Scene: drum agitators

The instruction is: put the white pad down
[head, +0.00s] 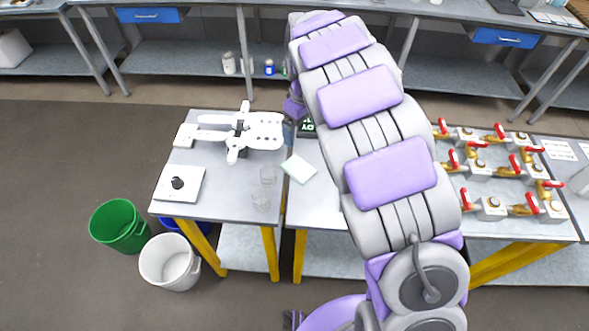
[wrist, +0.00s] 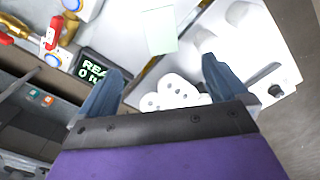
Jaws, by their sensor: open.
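A pale, slightly greenish white pad (head: 299,168) lies flat near the seam between two grey tables. It also shows in the wrist view (wrist: 160,30), ahead of the fingers and apart from them. My gripper (wrist: 164,70) is open, with one blue-grey finger at each side. Nothing is seen held between the fingers. A white frame with round holes (wrist: 176,92) shows between and behind them; I cannot tell how near it is. In the head view my arm hides most of the gripper.
The white multi-armed frame (head: 262,131) stands on the left table (head: 222,205), with a white knobbed device (head: 179,184) and clear glasses (head: 261,199). A display box (wrist: 92,70) is beside the left finger. Red-handled valves (head: 497,160) fill the right. Green (head: 120,226) and white buckets (head: 169,262) stand on the floor.

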